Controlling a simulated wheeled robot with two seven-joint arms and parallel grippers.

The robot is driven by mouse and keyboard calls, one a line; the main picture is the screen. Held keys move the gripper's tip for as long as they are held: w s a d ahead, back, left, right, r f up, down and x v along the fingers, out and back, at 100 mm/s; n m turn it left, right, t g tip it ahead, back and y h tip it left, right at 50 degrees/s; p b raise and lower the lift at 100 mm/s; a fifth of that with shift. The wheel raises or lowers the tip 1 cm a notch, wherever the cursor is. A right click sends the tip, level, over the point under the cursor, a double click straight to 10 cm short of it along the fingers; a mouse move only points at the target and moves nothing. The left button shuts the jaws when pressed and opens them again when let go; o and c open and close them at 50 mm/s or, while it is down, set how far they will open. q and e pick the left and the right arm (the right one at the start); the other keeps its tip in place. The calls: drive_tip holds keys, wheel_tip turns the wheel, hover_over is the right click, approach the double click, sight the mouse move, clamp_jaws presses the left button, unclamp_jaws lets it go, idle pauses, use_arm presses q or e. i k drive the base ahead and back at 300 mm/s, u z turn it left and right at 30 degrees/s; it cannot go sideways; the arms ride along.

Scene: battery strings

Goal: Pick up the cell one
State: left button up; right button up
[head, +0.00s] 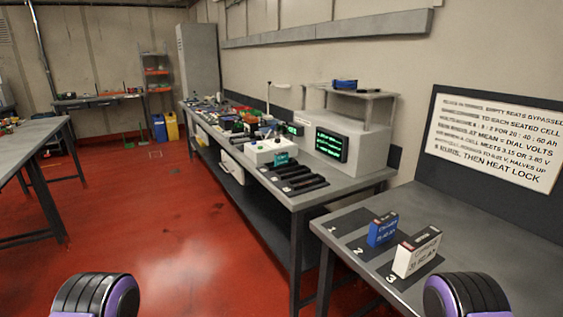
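On the near right table (480,250), number marks 1, 2 and 3 run along the left edge beside dark mats. The mat by mark 1 (348,221) is bare. A blue box-shaped cell (382,230) stands upright by mark 2. A white box-shaped cell (416,251) with a dark top stands upright by mark 3. Their printed labels are too small to read surely. I cannot tell which thing is cell one. Black and purple parts of my two arms show at the bottom edge, but neither gripper is in view.
A long workbench (300,198) holds black slotted holders (295,180), a white box with controls (268,151) and a green-lettered display (331,144). A white sign (490,141) stands behind the near table. Another table (28,135) is at left. Red floor (180,215) between is clear.

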sight(280, 158)
drive_tip(key=u, duration=1.2)
drive_tip(key=i, duration=2.65)
drive_tip(key=z, duration=2.9)
